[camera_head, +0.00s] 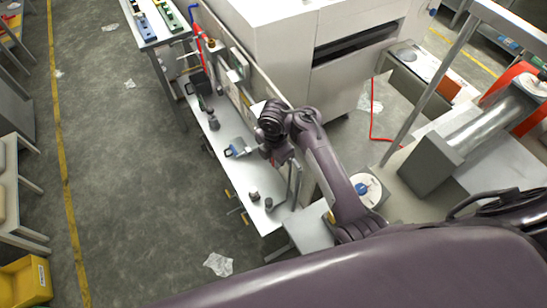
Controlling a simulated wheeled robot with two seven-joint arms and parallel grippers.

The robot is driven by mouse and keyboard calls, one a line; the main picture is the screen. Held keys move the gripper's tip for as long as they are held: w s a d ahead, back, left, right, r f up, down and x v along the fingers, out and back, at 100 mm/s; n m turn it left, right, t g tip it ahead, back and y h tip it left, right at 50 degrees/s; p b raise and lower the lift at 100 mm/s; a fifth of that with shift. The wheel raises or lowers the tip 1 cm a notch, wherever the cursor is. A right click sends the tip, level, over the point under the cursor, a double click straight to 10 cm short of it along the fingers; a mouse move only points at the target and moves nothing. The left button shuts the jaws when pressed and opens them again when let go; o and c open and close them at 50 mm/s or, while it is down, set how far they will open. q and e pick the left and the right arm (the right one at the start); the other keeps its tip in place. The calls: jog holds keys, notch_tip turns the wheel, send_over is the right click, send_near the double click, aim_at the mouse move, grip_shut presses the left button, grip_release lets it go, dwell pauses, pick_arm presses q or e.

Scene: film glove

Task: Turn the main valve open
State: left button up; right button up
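No part is clearly recognisable as the main valve at this size. A small blue-handled fitting (236,151) sits on the long grey bench (228,126), left of my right wrist. A red upright part (199,46) and a blue pipe (191,13) stand at the bench's far end; either could belong to a valve. My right arm reaches up from the lower right, and its gripper (282,158) hangs over the near part of the bench. The fingers are small and dark, so their opening is unclear. I see nothing held. My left gripper is out of view.
Small dark cylinders (254,196) stand on the bench's near end. A large white cabinet (275,45) rises behind the bench. A white disc with a blue centre (368,189) lies right of my forearm. The floor left of the bench is mostly clear, with scraps (218,264).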

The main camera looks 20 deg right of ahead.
jog(key=shift+w, duration=0.1)
jog(key=shift+c, duration=1)
grip_shut()
jog(key=shift+a, duration=0.1)
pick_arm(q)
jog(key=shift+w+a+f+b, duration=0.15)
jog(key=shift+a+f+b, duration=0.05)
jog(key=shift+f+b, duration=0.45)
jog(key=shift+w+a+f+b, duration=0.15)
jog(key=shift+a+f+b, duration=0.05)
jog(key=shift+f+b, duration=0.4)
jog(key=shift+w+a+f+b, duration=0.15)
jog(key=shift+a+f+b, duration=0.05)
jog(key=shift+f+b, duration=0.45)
pick_arm(e)
jog(key=shift+w+a+f+g+h, duration=0.15)
jog(key=shift+w+g+h, duration=0.15)
jog(key=shift+g, duration=0.85)
jog(key=shift+w+f+g+h, duration=0.15)
jog(key=shift+w+g, duration=0.2)
jog(key=shift+g, duration=0.75)
jog(key=shift+w+a+f+g+h, duration=0.1)
jog(key=shift+w+g+h, duration=0.2)
jog(key=shift+g, duration=0.85)
